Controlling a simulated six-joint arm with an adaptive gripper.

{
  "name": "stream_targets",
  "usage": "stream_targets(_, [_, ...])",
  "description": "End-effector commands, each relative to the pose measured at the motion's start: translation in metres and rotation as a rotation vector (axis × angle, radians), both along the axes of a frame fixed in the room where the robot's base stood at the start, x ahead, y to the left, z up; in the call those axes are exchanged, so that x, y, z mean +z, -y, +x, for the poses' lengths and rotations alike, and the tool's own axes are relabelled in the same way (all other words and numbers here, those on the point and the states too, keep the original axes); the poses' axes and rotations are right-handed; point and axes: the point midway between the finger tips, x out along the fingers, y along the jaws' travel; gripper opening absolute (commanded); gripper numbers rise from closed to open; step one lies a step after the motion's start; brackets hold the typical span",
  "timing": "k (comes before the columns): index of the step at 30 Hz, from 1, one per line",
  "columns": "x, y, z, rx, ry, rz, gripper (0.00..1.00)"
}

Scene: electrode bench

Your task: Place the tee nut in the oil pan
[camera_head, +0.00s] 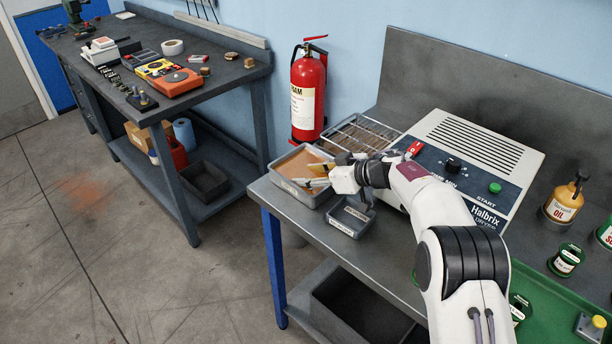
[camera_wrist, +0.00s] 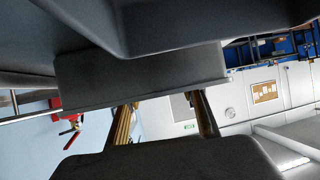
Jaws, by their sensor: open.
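The oil pan appears to be the grey rectangular tray (camera_head: 285,187) with a flat tan-brown inside, at the bench's left end in the head view. My gripper (camera_head: 312,175) is over the right part of this tray, its fingers spread and pointing left. I cannot tell whether the fingers touch the tray. In the wrist view my gripper (camera_wrist: 162,118) shows as two separated fingers with nothing visible between them. I cannot make out the tee nut in either view. A small grey labelled bin (camera_head: 345,224) sits just in front of the tray.
A wire rack (camera_head: 360,130) and a white-and-blue Halbrix machine (camera_head: 455,165) stand behind my arm. An oil bottle (camera_head: 563,200) and a green tray (camera_head: 550,310) are at the right. A fire extinguisher (camera_head: 308,95) hangs on the wall. Another bench (camera_head: 150,40) stands left across clear floor.

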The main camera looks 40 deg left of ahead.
Motion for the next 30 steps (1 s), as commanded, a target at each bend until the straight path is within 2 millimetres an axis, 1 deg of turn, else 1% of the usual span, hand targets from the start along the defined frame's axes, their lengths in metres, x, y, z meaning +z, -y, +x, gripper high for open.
stream_targets(11, [0.019, 0.033, 0.006, -0.003, 0.000, 0.001, 0.41])
stream_targets(12, [0.026, 0.031, 0.005, -0.001, 0.002, 0.003, 0.41])
stream_targets(21, [0.065, 0.031, 0.005, 0.000, 0.002, 0.002, 0.41])
stream_targets(25, [0.078, 0.030, 0.005, -0.001, 0.002, 0.002, 0.41])
stream_targets(30, [0.086, 0.030, 0.005, -0.001, 0.000, 0.001, 0.41])
